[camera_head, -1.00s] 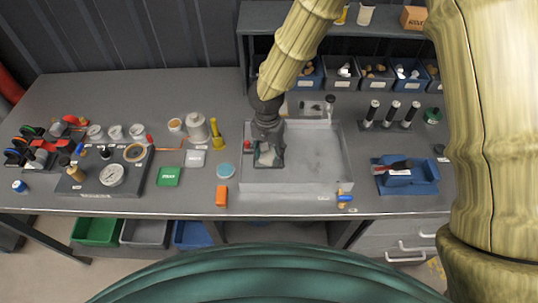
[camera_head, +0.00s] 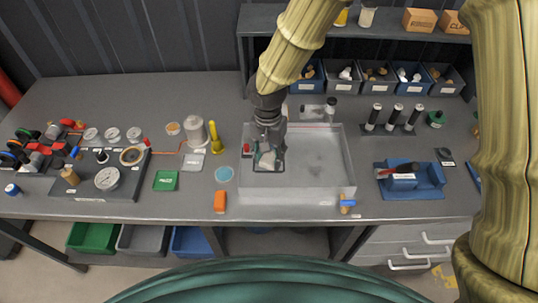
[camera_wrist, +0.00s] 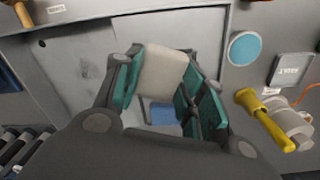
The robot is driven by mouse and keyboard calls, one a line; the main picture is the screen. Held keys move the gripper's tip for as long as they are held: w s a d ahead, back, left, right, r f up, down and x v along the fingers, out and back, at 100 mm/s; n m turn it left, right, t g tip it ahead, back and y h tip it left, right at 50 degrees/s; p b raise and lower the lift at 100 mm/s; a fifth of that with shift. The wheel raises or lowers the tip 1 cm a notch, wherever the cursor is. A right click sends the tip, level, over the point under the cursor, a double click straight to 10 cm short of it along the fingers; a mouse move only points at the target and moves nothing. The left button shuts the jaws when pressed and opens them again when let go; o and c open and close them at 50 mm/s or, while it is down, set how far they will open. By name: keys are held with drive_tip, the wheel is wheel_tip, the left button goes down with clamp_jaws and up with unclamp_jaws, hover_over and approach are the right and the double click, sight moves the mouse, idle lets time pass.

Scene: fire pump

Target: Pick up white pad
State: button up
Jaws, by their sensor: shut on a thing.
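A white pad (camera_wrist: 163,75) shows between the fingers of my gripper (camera_wrist: 165,88) in the wrist view. The gripper is shut on it, with teal finger pads on both sides. In the head view my gripper (camera_head: 268,160) points down over the left part of a grey tray (camera_head: 320,198). The pad (camera_head: 268,158) shows there as a small pale patch, partly hidden by the fingers. I cannot tell its exact height above the tray floor.
An orange block (camera_head: 220,202), a light blue disc (camera_head: 224,174) and a green pad (camera_head: 166,181) lie left of the tray. A yellow tool (camera_head: 217,138) stands nearby. A blue vise-like fixture (camera_head: 408,180) sits to the right. Bins (camera_head: 343,80) line the back shelf.

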drive_tip(key=s+r+b, duration=0.1)
drive_tip(key=s+b, duration=0.3)
drive_tip(key=s, duration=0.9)
drive_tip(key=shift+s+d+r, duration=0.2)
drive_tip(key=shift+s+d, duration=0.05)
